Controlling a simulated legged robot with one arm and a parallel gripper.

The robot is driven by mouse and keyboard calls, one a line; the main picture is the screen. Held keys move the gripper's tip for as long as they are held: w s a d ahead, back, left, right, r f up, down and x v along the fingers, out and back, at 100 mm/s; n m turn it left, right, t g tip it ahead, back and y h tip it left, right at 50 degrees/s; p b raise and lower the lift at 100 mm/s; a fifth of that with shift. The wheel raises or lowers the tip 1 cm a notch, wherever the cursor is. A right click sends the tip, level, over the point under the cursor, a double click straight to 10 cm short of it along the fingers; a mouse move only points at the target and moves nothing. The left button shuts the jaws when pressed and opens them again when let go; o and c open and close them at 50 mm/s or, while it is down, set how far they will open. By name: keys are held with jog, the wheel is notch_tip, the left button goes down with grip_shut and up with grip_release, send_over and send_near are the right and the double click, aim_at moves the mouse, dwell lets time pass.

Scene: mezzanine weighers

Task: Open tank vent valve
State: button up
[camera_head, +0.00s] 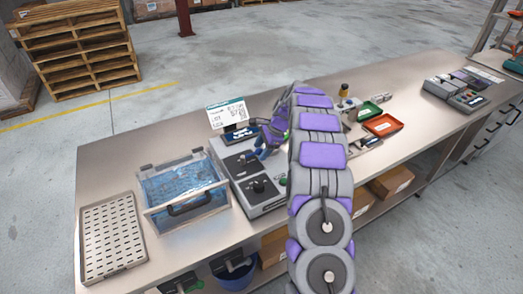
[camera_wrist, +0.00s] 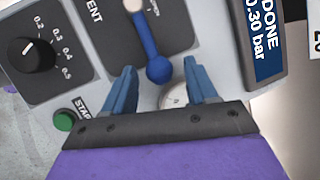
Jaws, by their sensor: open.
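The vent valve's blue lever (camera_wrist: 148,45) is on a dark plate marked "...ENT" in the wrist view. Its round end lies between my gripper's (camera_wrist: 161,74) two blue fingers, near their tips. My gripper is open, with a gap on both sides of the lever end; I cannot tell the depth between them. In the head view my gripper (camera_head: 262,151) is over the grey control box (camera_head: 268,204), and my arm hides part of it. The clear tank (camera_head: 205,210) with blue water stands to the left of the box.
The display (camera_wrist: 264,40) reads "DONE 0.30 bar". A black dial (camera_wrist: 31,54), a green start button (camera_wrist: 64,121) and a partly hidden gauge (camera_wrist: 175,98) are near my fingers. A perforated tray (camera_head: 108,240) and red tray (camera_head: 383,125) lie on the bench.

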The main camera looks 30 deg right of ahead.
jog(key=shift+c, duration=0.3)
grip_shut()
dwell(0.4)
